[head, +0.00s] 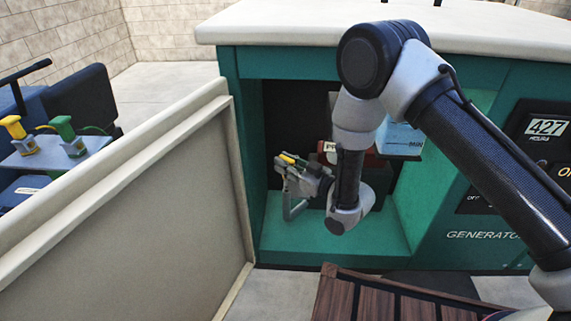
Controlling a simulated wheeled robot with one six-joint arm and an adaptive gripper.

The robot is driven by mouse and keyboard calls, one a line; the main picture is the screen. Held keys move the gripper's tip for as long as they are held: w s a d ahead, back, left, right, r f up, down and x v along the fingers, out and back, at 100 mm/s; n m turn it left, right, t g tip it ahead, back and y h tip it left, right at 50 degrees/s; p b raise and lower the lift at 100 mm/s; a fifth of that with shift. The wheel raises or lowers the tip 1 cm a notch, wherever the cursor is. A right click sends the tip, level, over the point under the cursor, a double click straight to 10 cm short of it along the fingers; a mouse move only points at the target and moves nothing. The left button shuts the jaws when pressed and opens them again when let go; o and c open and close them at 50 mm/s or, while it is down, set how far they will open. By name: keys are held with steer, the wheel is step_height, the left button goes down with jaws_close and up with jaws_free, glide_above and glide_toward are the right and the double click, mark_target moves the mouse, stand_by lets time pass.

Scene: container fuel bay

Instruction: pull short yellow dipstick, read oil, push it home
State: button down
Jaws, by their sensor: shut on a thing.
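My gripper (283,168) is inside the open bay of the green generator cabinet (300,61), near the bay's left side. It is shut on the short yellow dipstick. Only a small yellow part of the dipstick (287,158) shows at the fingers. The rest of the dipstick and any oil mark on it are hidden or too small to make out. I cannot tell whether its lower end is in its tube. A grey bracket-like piece (291,211) shows below the fingers.
A beige door panel (130,215) stands open at the left of the bay. Behind my arm are a red part with a white label (328,148) and a pale blue box (402,139). A dark slatted wooden pallet (375,298) lies in front. The bay's green floor (345,242) is clear.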

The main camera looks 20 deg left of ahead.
steer(key=shift+d+f, duration=0.1)
steer(key=shift+f, duration=0.25)
steer(key=shift+d+f, duration=0.1)
steer(key=shift+f, duration=0.3)
steer(key=shift+w+f, duration=0.25)
steer(key=shift+f, duration=0.3)
steer(key=shift+r, duration=0.15)
steer(key=shift+w+a+f, duration=0.1)
steer(key=shift+a+f, duration=0.1)
steer(key=shift+f, duration=0.55)
steer(key=shift+a+f, duration=0.2)
steer(key=shift+f, duration=0.65)
